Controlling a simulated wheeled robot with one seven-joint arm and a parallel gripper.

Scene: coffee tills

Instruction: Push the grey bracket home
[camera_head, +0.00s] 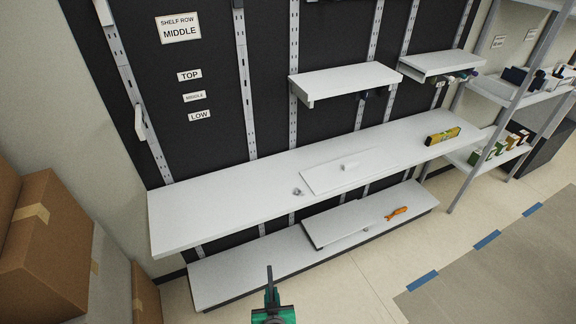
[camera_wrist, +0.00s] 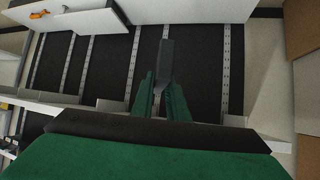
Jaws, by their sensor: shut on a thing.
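My gripper (camera_head: 271,297) is at the bottom middle of the head view, in front of the low shelf. It is shut on a narrow dark grey piece, the grey bracket (camera_head: 269,275), which sticks up from the jaws. In the wrist view the green fingers of my gripper (camera_wrist: 165,88) close on the lower end of the bracket (camera_wrist: 166,58). The bracket's held end is hidden between the fingers. It appears clear of the shelves and uprights. Slotted uprights (camera_head: 244,80) run up the black back panel (camera_head: 190,60), and one holds a small light bracket (camera_head: 141,122) at the left.
A long white shelf (camera_head: 215,205) carries a loose board (camera_head: 325,178), small metal parts (camera_head: 298,191) and a yellow level (camera_head: 442,136). A low shelf (camera_head: 225,280) has another board (camera_head: 330,226) with an orange tool (camera_head: 397,212). Cardboard boxes (camera_head: 50,250) stand left.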

